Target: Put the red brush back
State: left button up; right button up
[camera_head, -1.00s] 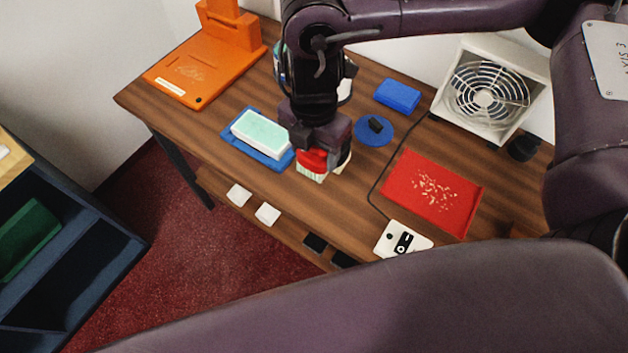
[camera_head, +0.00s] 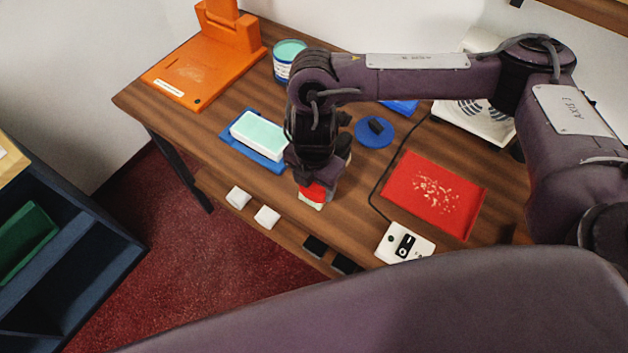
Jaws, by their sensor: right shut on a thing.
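The red brush (camera_head: 313,191) has a red body and a pale underside. My right gripper (camera_head: 314,180) is shut on it from above and covers its upper part. The brush is at the front edge of the wooden table, right of the blue tray. I cannot tell whether its underside touches the wood. A red mat (camera_head: 470,216) with pale flakes lies to the right of the brush. My left gripper is not in view.
A blue tray (camera_head: 276,165) holds a white block with a mint top (camera_head: 259,131).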

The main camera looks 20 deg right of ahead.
jog(key=shift+f, duration=0.1)
jog(key=shift+f, duration=0.1)
jog(key=o, duration=0.9)
jog(key=shift+r, duration=0.3)
notch_tip(320, 180, up, 12)
jog(key=shift+f+p, duration=0.1)
jog(key=shift+p, duration=0.6)
